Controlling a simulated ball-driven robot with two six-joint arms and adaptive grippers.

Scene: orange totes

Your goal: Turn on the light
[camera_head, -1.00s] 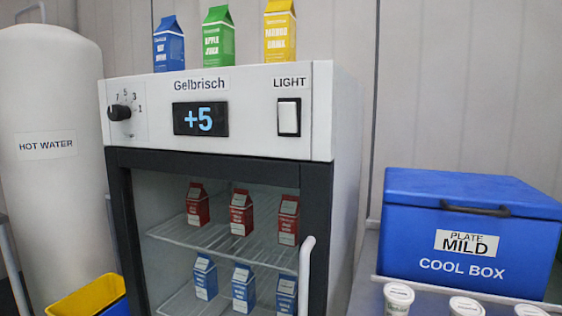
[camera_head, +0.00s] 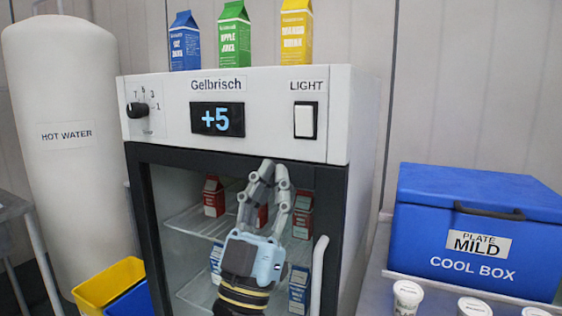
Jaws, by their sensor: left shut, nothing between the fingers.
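The light switch (camera_head: 305,121) is a white rocker in a black frame under the LIGHT label (camera_head: 306,86), on the right of the fridge's white top panel (camera_head: 270,141). My left gripper (camera_head: 268,165) is in front of the fridge door, pointing up, its fingertips at the dark door frame below the panel. It is shut and empty. The fingertips are below and to the left of the switch and apart from it in the picture. The gripper hides part of the cartons inside the fridge. My right gripper is not in view.
Blue, green and yellow cartons (camera_head: 234,36) stand on top of the fridge. A dial (camera_head: 138,109) and a +5 display (camera_head: 217,119) are left of the switch. A door handle (camera_head: 319,275) is at lower right. A blue cool box (camera_head: 478,230) stands at right, a water tank (camera_head: 68,150) at left.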

